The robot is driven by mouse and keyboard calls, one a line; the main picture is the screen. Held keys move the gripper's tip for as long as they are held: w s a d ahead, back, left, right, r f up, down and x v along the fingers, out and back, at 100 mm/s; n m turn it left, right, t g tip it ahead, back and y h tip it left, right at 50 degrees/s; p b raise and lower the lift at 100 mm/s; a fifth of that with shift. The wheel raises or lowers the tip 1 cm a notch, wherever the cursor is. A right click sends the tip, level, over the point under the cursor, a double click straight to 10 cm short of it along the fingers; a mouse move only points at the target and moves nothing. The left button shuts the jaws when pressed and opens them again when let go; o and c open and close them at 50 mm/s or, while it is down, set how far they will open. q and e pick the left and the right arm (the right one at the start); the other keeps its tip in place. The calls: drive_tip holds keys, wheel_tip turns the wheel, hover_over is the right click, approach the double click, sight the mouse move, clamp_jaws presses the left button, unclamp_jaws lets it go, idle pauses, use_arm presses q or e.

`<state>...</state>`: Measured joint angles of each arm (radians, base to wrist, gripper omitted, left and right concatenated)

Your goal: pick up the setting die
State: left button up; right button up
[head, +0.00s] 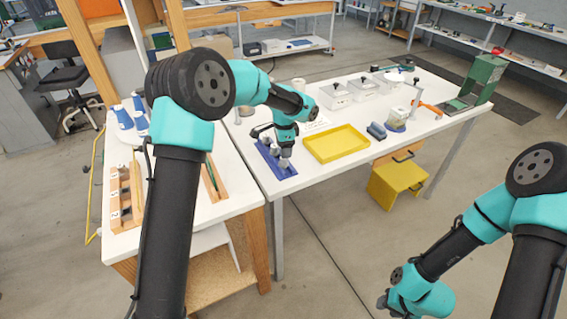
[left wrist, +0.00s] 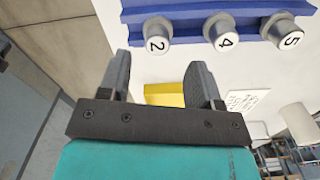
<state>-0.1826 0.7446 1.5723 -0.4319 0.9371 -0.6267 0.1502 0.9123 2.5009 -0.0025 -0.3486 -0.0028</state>
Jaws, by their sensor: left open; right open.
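Grey cylindrical dies marked 2 (left wrist: 157,42), 4 (left wrist: 224,38) and 5 (left wrist: 287,38) sit in a row in a blue rack (left wrist: 190,14) in the left wrist view. In the head view the blue rack (head: 288,174) lies at the left end of the white table, partly hidden by my left gripper (head: 285,160). In the left wrist view my left gripper (left wrist: 158,70) is open and empty, with the die marked 2 just beyond its fingertips. I cannot tell which die the task means. My right gripper (head: 384,300) is open over the floor at lower right, away from the table.
A yellow tray (head: 336,143) lies right of the rack. Behind it are lidded clear boxes (head: 334,94). A green press-like frame (head: 484,78) stands at the table's far right. A side table at left holds a numbered wooden rack (head: 127,195) and blue-and-white bottles (head: 124,118).

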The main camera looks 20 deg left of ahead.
sight(284, 163)
use_arm(q)
drive_tip(key=shift+s+f, duration=0.15)
drive_tip(key=shift+f, duration=1.15)
drive_tip(key=shift+s+f, duration=0.1)
drive_tip(key=shift+f, duration=1.2)
drive_tip(key=c, duration=1)
